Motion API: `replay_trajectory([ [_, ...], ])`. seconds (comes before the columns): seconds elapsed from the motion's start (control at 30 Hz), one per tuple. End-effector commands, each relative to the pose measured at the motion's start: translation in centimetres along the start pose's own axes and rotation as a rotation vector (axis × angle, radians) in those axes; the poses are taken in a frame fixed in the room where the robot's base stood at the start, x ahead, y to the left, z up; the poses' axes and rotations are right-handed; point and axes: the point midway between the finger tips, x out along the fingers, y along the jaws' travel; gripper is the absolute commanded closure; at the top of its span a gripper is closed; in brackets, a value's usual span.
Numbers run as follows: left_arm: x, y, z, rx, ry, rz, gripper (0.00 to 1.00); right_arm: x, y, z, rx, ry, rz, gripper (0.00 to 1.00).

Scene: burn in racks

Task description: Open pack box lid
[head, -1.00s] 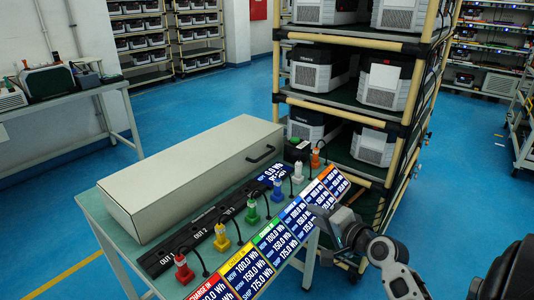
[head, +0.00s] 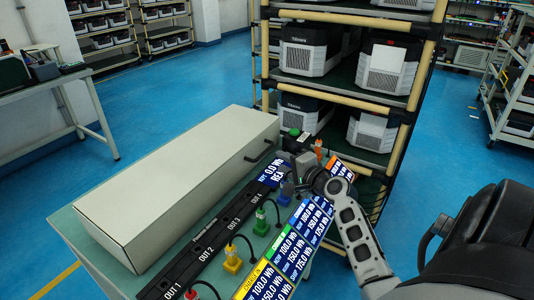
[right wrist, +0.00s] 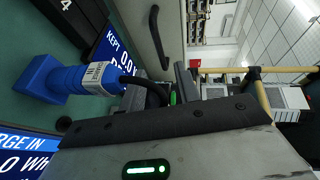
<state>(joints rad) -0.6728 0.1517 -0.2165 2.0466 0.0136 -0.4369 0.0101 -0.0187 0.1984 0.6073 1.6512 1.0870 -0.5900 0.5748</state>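The pack box (head: 170,185) is a long pale grey box on the bench at the left, with its top closed. The handle also shows close up in the right wrist view (right wrist: 155,35). My right gripper (head: 298,158) is over the back right of the bench, right of the handle and apart from it. In the right wrist view its fingers (right wrist: 178,85) are partly hidden by its own body, so their opening is unclear. My left gripper is out of view.
Blue (head: 286,189), green (head: 260,221) and yellow (head: 232,259) plugs stand along the bench beside a row of meter displays (head: 290,240). An orange plug (head: 318,149) stands close to my right gripper. A rack of battery packs (head: 388,65) rises behind.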

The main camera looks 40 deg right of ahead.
Motion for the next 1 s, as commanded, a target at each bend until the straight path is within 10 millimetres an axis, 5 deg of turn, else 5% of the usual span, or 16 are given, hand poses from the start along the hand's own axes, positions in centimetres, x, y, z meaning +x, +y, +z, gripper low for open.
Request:
replay_trajectory([
  [0.2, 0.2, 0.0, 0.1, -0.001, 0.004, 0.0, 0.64, 4.7, 0.0, 0.0, 0.001, 0.0, -0.001, 0.68],
  [0.4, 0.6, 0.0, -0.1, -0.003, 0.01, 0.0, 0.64, 7.3, 0.1, 0.0, 0.0, -0.001, 0.0, 0.68],
  [0.83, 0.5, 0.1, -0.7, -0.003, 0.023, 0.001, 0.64, 8.2, 0.0, 0.0, -0.002, 0.0, 0.0, 0.68],
  [0.93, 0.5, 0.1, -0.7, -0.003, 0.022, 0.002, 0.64, 8.2, 0.0, 0.0, -0.002, 0.0, 0.001, 0.95],
  [1.0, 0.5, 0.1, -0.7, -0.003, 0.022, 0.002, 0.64, 8.2, 0.0, 0.0, -0.002, 0.0, 0.001, 1.0],
])
